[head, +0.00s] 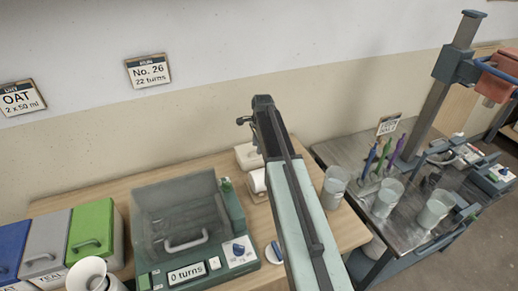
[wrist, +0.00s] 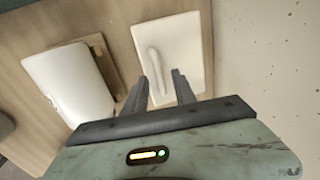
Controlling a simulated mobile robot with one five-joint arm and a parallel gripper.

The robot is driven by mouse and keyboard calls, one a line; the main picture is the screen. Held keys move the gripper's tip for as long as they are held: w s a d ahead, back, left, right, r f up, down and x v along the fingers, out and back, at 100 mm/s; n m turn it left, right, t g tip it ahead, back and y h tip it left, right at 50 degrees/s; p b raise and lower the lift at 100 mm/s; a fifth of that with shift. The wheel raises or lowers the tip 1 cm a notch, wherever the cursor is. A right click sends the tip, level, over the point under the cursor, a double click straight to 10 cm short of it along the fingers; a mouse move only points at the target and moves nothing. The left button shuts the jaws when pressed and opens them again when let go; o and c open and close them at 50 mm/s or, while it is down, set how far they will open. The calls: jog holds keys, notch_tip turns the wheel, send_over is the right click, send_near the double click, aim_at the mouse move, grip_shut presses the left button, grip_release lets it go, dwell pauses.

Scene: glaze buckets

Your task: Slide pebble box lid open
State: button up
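A pale box with a flat lid and a raised bar handle, which I take to be the pebble box (wrist: 187,58), lies on the wooden table in the wrist view. Its handle runs lengthwise near the lid's middle. In the head view a white box (head: 246,155), partly behind my arm, seems to be the same one. The lid looks shut; no inside shows. My gripper (wrist: 161,82) is open, with its two dark fingers apart over the near part of the lid. The handle's near end lies between the fingertips. I cannot tell whether they touch it. Nothing is held.
A white rounded thing on a wooden base (wrist: 70,82) stands left of the box. In the head view, a turning machine (head: 185,225), coloured bins (head: 92,232) and a white jug (head: 88,275) stand left. Cups and pens crowd the metal bench (head: 350,155) at right. The wall is close behind.

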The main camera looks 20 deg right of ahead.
grip_shut()
dwell(1.3)
